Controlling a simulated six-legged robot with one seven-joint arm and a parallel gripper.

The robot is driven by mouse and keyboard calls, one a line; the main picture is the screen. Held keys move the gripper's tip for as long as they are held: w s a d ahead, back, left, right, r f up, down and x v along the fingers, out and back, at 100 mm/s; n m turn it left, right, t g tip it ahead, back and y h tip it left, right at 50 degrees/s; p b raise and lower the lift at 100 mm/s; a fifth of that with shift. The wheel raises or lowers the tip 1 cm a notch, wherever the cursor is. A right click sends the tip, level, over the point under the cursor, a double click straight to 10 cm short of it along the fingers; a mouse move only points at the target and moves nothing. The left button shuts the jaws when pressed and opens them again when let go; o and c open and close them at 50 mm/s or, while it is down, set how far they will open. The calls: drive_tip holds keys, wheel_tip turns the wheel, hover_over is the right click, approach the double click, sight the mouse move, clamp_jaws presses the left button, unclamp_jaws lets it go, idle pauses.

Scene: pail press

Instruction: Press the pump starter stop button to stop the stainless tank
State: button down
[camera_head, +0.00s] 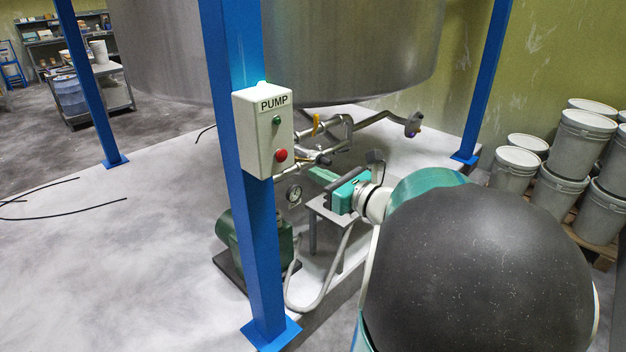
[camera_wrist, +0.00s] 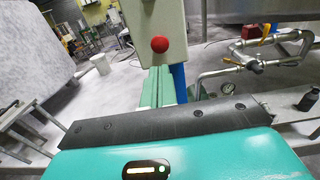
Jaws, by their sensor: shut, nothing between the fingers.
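The pump starter box (camera_head: 263,133) is pale, labelled PUMP, and fixed to a blue post. It has a green button (camera_head: 277,119) above a red, round stop button (camera_head: 281,155). The stainless tank (camera_head: 290,50) stands behind the post. My gripper (camera_head: 315,171) is shut and empty, to the right of the box and slightly below the red button in the head view. In the wrist view, its teal fingers (camera_wrist: 157,70) lie together, pointing toward the box (camera_wrist: 150,15). The red button (camera_wrist: 160,44) shows just above their tips, and a gap to it seems to remain.
Steel pipes with valves (camera_head: 345,130) and a pressure gauge (camera_head: 293,194) are right of the post. A green pump (camera_head: 240,245) sits behind the post's foot. A small table (camera_head: 330,215) stands below my gripper. White pails (camera_head: 580,150) are stacked at right.

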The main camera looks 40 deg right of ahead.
drive_tip(key=shift+w+a, duration=0.15)
drive_tip(key=shift+w, duration=3.9)
drive_tip(key=shift+w, duration=0.15)
drive_tip(key=shift+w, duration=0.55)
drive_tip(key=shift+s, duration=0.15)
approach(284, 157)
drive_tip(key=shift+w+a, duration=0.1)
drive_tip(key=shift+w, duration=0.9)
